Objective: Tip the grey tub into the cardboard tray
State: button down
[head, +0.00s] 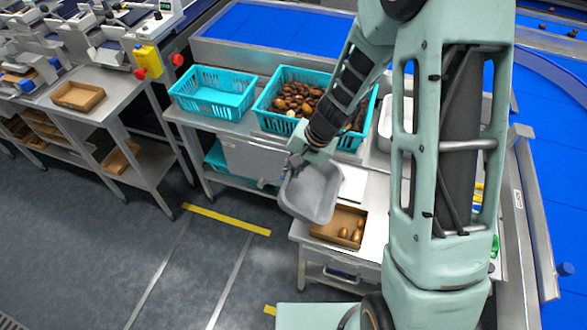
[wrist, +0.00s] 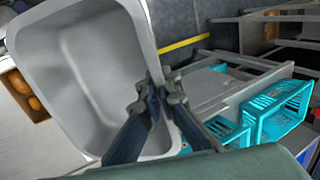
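The grey tub (head: 312,192) hangs in my gripper (head: 295,166), over the near edge of the work table. In the wrist view my gripper (wrist: 156,92) is shut on the rim of the tub (wrist: 85,70). The tub looks tilted, and the part of its inside that I see is bare. The cardboard tray (head: 326,230) lies on the table just right of and below the tub, with several brown dates at its right side. The tray (wrist: 14,80) also shows at the left edge of the wrist view, partly hidden by the tub.
A turquoise crate (head: 190,101) looks empty; another turquoise crate (head: 262,119) beside it is full of dates. A light container (head: 385,127) is partly behind my arm. Blue conveyors (head: 265,25) run behind and at right. Another bench (head: 100,105) stands left. The floor is clear.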

jog(key=shift+w+a+f+g+h, duration=0.1)
jog(key=shift+a+f+g+h, duration=0.25)
jog(key=shift+h, duration=0.45)
jog(key=shift+f+g+h, duration=0.3)
jog(key=shift+f+h, duration=0.15)
jog(key=shift+h, duration=0.55)
jog(key=shift+f+g+h, duration=0.25)
jog(key=shift+f+h, duration=0.15)
jog(key=shift+h, duration=0.6)
jog(key=shift+d, duration=0.1)
